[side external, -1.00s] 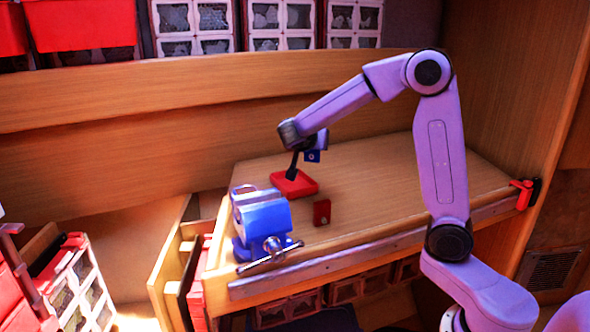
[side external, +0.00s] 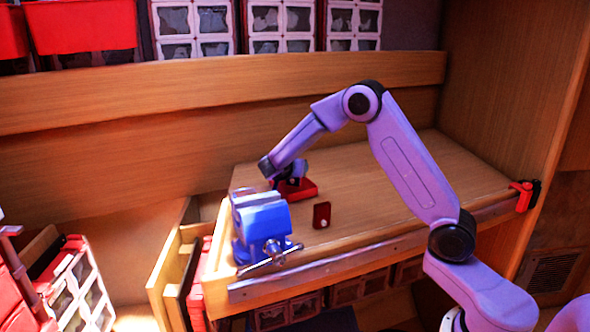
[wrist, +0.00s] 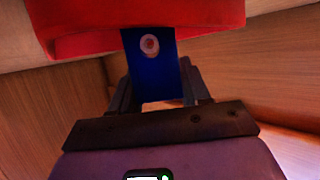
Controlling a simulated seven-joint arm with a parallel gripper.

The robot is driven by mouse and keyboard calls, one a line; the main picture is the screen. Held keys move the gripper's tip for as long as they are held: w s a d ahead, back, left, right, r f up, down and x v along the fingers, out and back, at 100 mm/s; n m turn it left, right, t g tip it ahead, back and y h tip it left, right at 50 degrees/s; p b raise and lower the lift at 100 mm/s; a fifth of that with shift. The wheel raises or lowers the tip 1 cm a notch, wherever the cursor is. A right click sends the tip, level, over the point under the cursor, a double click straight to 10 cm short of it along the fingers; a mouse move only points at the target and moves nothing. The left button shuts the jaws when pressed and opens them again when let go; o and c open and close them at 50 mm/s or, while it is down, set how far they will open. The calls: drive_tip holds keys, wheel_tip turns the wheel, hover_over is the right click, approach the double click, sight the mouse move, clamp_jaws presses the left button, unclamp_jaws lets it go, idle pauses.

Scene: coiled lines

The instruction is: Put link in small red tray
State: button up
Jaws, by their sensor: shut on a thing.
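The small red tray (side external: 306,191) lies on the bench behind the blue vise; the wrist view shows its red wall (wrist: 215,18) at the top. My gripper (wrist: 155,88) is shut on a flat blue piece (wrist: 158,75) with a pale round spot, which looks like the link. Its far end overlaps the tray's edge in that view; I cannot tell if it touches the tray. In the side view my gripper (side external: 288,181) is low at the tray's left part, and the blue piece is hard to make out there.
A blue vise (side external: 262,222) with a metal handle stands at the bench's left end, close in front of my gripper. A small red block (side external: 321,214) with a pale spot stands upright right of the vise. The bench top (side external: 370,190) is clear to the right.

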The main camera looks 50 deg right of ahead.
drive_tip(key=shift+f, duration=0.35)
drive_tip(key=shift+f, duration=0.15)
drive_tip(key=o, duration=1.2)
drive_tip(key=shift+r, duration=0.2)
drive_tip(key=v, duration=0.7)
drive_tip(key=shift+s+a, duration=0.15)
drive_tip(key=shift+a, duration=0.1)
